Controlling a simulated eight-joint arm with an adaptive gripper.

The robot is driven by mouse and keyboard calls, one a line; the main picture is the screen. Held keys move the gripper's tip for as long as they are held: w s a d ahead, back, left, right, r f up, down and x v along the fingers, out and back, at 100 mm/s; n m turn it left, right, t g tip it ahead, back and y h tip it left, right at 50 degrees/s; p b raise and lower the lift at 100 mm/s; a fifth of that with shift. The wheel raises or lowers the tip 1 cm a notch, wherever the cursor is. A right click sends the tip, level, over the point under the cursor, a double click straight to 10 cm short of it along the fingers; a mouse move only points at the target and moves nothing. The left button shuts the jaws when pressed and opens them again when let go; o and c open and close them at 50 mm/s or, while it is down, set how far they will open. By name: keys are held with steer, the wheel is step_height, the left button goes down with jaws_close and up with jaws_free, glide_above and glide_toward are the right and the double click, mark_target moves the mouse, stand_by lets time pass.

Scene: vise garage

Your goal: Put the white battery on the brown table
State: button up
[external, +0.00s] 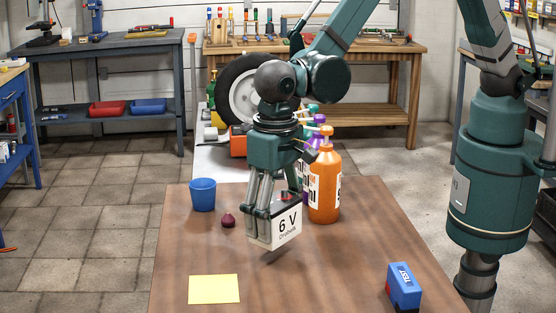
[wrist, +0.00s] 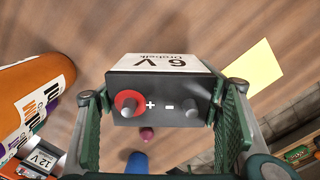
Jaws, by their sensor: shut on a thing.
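The white battery (external: 285,226), marked "6 V", hangs over the brown table (external: 190,250) with a shadow below it in the external view. In the wrist view the battery (wrist: 155,88) shows its dark top with a red terminal and a grey one. My gripper (external: 272,208) points down and is shut on the battery, one finger on each side (wrist: 158,108). The battery looks slightly above the table surface, apart from it.
An orange bottle (external: 325,185) stands close to the right of my gripper. A blue cup (external: 202,194) and a dark red small object (external: 228,220) are on the left. A yellow sheet (external: 214,289) and a blue box (external: 404,286) lie nearer the front. The front middle is clear.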

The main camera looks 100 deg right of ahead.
mark_target(276, 201)
steer(key=shift+f, duration=1.85)
steer(key=shift+f+b, duration=0.15)
steer(key=shift+b, duration=0.2)
steer(key=o, duration=1.5)
steer(key=shift+r+p, duration=0.7)
steer(key=shift+r, duration=5.45)
